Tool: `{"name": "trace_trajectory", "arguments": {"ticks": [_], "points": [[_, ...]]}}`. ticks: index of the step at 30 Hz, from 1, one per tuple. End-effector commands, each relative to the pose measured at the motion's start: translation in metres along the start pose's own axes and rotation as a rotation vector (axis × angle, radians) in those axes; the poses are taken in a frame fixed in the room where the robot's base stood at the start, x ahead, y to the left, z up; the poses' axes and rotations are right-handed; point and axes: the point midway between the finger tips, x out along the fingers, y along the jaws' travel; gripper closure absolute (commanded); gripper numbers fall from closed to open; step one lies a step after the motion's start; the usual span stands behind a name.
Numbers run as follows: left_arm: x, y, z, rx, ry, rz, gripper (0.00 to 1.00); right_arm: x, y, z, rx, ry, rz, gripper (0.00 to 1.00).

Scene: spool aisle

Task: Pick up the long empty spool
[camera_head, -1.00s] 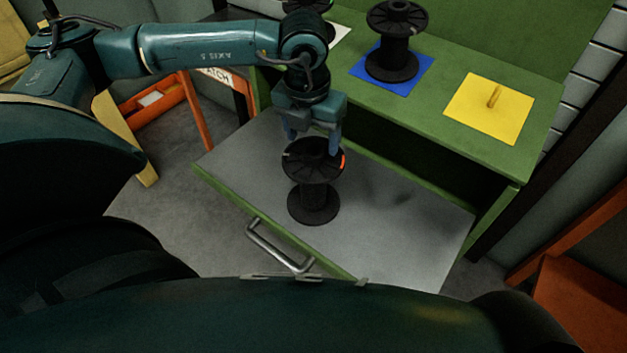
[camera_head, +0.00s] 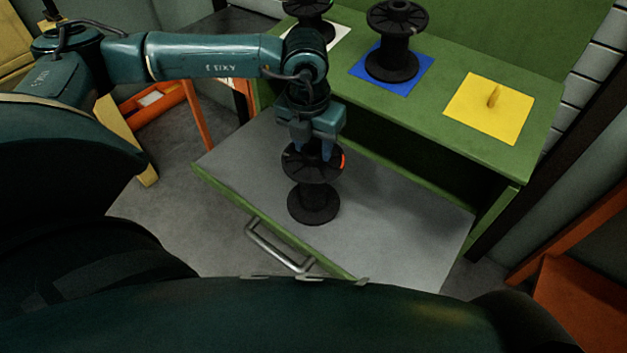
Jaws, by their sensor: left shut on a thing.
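A black empty spool (camera_head: 313,206) stands upright on the grey floor of the pulled-out drawer (camera_head: 400,225). Its upper flange has an orange mark on the right edge. My left gripper (camera_head: 313,154) points down from above and is shut on the top of this spool, its fingertips at the upper flange. The exact contact is partly hidden by the fingers. A second black spool (camera_head: 392,62) stands on a blue square on the green bench top, and a third (camera_head: 310,28) is partly hidden behind my left arm. My right gripper is not in view.
A yellow square (camera_head: 488,110) with an upright yellow peg lies on the green bench top, with no spool on it. The drawer has a metal handle (camera_head: 278,248) at its front. Orange structures stand at left and right. The drawer's right side is clear.

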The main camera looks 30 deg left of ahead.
Motion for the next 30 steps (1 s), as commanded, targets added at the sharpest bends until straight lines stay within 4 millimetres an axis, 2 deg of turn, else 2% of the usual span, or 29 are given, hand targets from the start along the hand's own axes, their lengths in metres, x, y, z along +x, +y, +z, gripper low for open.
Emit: {"name": "trace_trajectory", "arguments": {"ticks": [1, 8, 17, 20, 30], "points": [[0.0, 0.0, 0.0, 0.0, -0.001, 0.0, 0.81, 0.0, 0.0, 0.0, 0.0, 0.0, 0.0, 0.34], [0.0, 0.0, 0.0, -0.001, -0.001, 0.0, 1.0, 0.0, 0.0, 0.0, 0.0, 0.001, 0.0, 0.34], [-0.003, 0.0, 0.001, -0.001, -0.003, -0.001, 1.0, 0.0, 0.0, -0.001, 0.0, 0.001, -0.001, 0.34], [-0.014, 0.0, 0.003, -0.001, -0.005, -0.002, 1.0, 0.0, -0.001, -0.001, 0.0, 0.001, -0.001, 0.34], [-0.079, -0.001, 0.011, 0.0, -0.005, -0.002, 1.0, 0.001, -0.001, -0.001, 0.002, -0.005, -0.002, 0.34]]}}
